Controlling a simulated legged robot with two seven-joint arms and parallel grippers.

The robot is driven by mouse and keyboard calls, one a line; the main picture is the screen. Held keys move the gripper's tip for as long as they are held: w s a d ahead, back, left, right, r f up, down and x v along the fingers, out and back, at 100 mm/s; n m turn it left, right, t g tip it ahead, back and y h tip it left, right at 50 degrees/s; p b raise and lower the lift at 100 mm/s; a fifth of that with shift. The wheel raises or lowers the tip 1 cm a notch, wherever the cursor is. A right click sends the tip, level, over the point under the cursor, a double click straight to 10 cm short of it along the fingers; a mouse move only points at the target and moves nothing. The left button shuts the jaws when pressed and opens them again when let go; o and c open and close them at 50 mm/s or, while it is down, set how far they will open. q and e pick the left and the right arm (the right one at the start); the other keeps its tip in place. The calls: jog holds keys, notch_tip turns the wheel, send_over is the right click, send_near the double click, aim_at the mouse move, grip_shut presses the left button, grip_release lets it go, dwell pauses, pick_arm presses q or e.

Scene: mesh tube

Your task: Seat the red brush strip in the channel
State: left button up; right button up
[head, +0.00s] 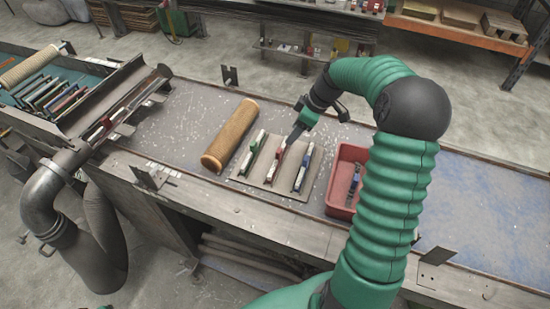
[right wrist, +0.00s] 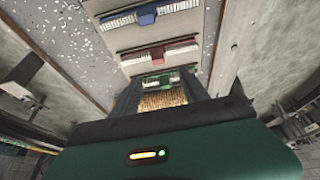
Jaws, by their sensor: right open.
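The red brush strip (head: 277,164) lies in the middle of a tan board (head: 246,177), between a green strip (head: 252,152) and a blue strip (head: 302,171). My right gripper (head: 289,142) is open near the far end of the red strip; I cannot tell the exact gap. In the right wrist view, the red strip (right wrist: 157,56) lies crosswise beyond the fingertips (right wrist: 161,90). The green strip (right wrist: 160,82) shows between the fingers in line of sight. A long metal channel (head: 130,103) at the left holds a small red piece (head: 106,122). My left gripper is not in view.
A tan mesh tube (head: 230,136) lies left of the board. A red bin (head: 339,205) with dark items stands right of it. A teal tray (head: 40,91) of strips is at far left. The bench's right part is clear beyond my arm.

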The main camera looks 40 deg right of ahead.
aim_at(279, 150)
jog(key=x, duration=0.6)
jog(key=p+x, duration=0.1)
jog(key=x, duration=0.2)
jog(key=shift+w+d, duration=0.35)
jog(key=shift+d, duration=0.05)
jog(key=f, duration=0.1)
jog(key=a+f+p, duration=0.1)
jog(key=f, duration=0.1)
jog(key=shift+w+a, duration=0.3)
jog(key=shift+a, duration=0.1)
jog(key=shift+w+f, duration=0.15)
jog(key=shift+f, duration=0.15)
jog(key=shift+w+d+f, duration=0.15)
jog(key=shift+d+f, duration=0.05)
jog(key=shift+d, duration=0.35)
jog(key=c, duration=0.5)
jog(key=shift+c, duration=1.1)
jog(key=shift+a+r, duration=0.1)
jog(key=shift+a, duration=0.2)
grip_shut()
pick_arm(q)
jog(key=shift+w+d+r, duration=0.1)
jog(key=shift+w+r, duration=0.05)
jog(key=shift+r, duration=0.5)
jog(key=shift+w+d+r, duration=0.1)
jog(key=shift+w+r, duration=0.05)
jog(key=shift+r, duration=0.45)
